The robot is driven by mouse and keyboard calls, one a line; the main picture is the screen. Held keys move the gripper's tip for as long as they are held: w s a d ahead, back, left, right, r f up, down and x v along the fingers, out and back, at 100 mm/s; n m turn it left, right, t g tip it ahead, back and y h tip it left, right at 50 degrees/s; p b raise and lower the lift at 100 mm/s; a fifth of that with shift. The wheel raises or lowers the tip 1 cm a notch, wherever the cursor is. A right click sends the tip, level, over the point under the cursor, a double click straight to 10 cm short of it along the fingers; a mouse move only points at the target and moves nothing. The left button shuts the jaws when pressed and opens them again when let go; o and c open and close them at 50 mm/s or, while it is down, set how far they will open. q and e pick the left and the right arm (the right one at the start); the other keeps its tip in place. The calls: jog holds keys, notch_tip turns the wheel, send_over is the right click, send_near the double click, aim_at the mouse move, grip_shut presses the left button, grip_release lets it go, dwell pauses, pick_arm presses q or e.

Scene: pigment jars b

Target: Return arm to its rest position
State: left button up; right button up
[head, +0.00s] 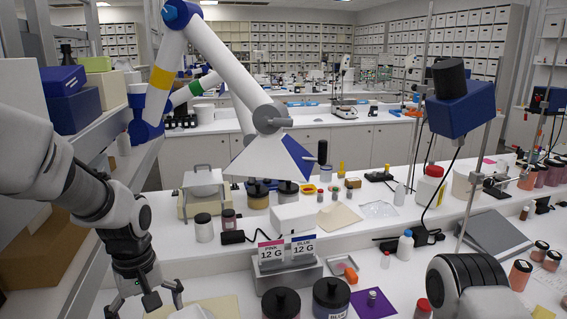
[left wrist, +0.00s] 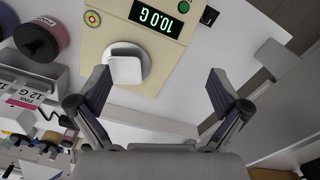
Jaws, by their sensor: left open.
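My left gripper (head: 146,303) hangs at the lower left of the head view, fingers pointing down and spread apart. In the left wrist view the left gripper (left wrist: 160,78) is open with nothing between its fingers. Beyond its fingers is a cream scale (left wrist: 115,20) with a green display reading 10.0 G. A white square dish (left wrist: 126,70) sits on the scale's round pan.
A holder with cards PINK 12 G (head: 271,252) and BLUE 12 G (head: 303,246) stands mid-bench. Dark-lidded jars (head: 281,303) (head: 331,296) stand in front of it. A purple mat (head: 372,303) lies to their right. A shelf with boxes (head: 75,105) borders my left arm.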

pick_arm(q)
notch_tip(320, 180, down, 16)
jog(key=s+m, duration=0.2)
jog(key=s, duration=0.1)
jog(key=s+f+m, duration=0.5)
jog(key=s+f, duration=1.4)
jog(key=s, duration=0.3)
notch_tip(320, 180, down, 12)
jog(key=w+b, duration=0.1)
jog(key=b, duration=1.2)
jog(key=shift+w+a, duration=0.15)
jog(key=shift+a, duration=0.2)
pick_arm(e)
notch_tip(320, 180, down, 14)
jog(key=shift+w+r, duration=0.25)
jog(key=shift+w, duration=0.15)
